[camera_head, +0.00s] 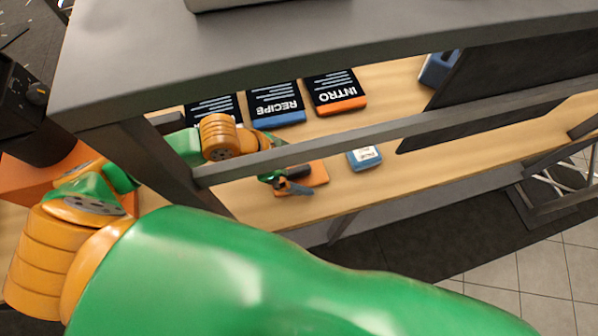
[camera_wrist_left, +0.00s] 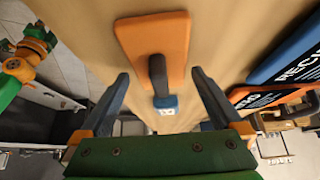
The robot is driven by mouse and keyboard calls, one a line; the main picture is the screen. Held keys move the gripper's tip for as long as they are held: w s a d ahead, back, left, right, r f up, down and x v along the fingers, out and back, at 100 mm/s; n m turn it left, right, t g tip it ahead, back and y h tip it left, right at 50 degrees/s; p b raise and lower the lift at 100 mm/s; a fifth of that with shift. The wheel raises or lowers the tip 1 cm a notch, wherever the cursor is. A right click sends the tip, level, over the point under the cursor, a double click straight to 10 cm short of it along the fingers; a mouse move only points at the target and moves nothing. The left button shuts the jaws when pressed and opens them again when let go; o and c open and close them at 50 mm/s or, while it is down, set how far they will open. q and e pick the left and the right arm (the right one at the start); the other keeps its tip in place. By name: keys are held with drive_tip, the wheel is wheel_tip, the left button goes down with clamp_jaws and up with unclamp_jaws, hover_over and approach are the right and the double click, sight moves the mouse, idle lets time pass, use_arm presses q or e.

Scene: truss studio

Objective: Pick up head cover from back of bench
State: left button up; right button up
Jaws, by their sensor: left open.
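A flat orange plate with a dark raised handle, which looks like the head cover (camera_head: 318,176), lies on the wooden bench (camera_head: 415,150). It also shows large in the left wrist view (camera_wrist_left: 135,35), with its handle pointing toward my gripper. My left gripper (camera_head: 291,183) reaches under a grey bar to the cover, hiding part of it. In the left wrist view the fingers of my left gripper (camera_wrist_left: 162,88) are wide apart and empty, with the handle's end between and beyond them. My right gripper is not visible.
Dark panels labelled RECIPE (camera_head: 276,105) and INTRO (camera_head: 335,92) lie behind the cover. A small blue box (camera_head: 364,158) sits to its right. A grey beam (camera_head: 400,127) crosses over the bench, below a grey upper shelf (camera_head: 240,55).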

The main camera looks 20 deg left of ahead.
use_arm(q)
drive_tip(key=c, duration=1.2)
